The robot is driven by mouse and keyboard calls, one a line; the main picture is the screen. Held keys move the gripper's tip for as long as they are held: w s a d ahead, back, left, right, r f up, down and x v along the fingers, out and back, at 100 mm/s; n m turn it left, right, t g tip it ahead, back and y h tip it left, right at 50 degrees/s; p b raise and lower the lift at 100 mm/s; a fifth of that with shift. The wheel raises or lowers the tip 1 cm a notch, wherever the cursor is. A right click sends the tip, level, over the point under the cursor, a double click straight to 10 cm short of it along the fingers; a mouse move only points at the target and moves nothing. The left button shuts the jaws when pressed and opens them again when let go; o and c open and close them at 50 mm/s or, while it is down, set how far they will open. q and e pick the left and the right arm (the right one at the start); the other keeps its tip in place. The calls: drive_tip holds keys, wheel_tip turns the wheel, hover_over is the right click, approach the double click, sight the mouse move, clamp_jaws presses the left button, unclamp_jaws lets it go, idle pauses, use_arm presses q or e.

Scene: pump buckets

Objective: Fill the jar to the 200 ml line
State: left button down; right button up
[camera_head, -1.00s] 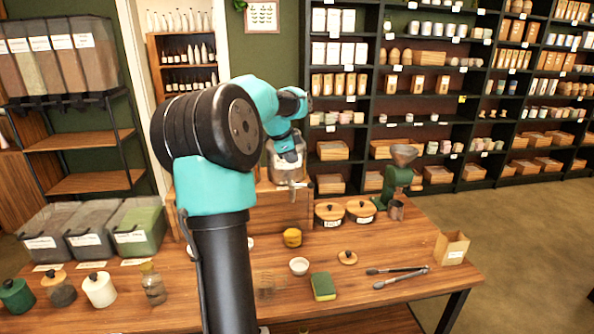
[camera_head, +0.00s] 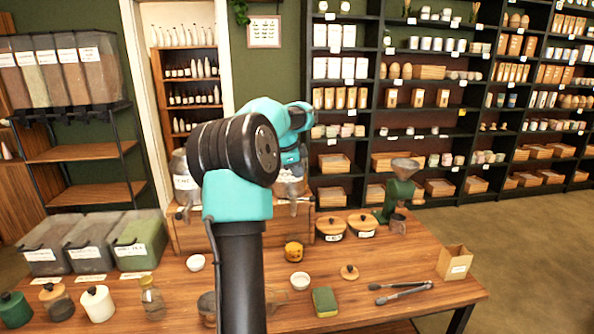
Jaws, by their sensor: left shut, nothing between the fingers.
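A metal pump bucket (camera_head: 185,184) with a white label stands on the wooden stand at the back of the table, left of my arm. A second bucket (camera_head: 291,188) stands to its right, largely behind my left arm. My left gripper (camera_head: 294,166) is shut and empty at the top of this second bucket; the pump head there is hidden, and I cannot tell whether they touch. A small clear glass vessel (camera_head: 207,305) shows partly beside my forearm; its contents and the 200 ml line cannot be read. My right gripper is not in view.
A corked jar (camera_head: 152,302) and lidded canisters (camera_head: 97,304) stand at the front left. White bowls (camera_head: 300,281), a yellow pot (camera_head: 293,252), a green sponge (camera_head: 324,302), tongs (camera_head: 402,292) and a paper bag (camera_head: 454,262) are on the table. A green grinder (camera_head: 398,192) stands at the back right.

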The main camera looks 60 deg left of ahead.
sight(303, 199)
use_arm(q)
drive_tip(key=a+x, duration=0.2)
drive_tip(key=x, duration=0.8)
drive_tip(key=shift+f, duration=0.35)
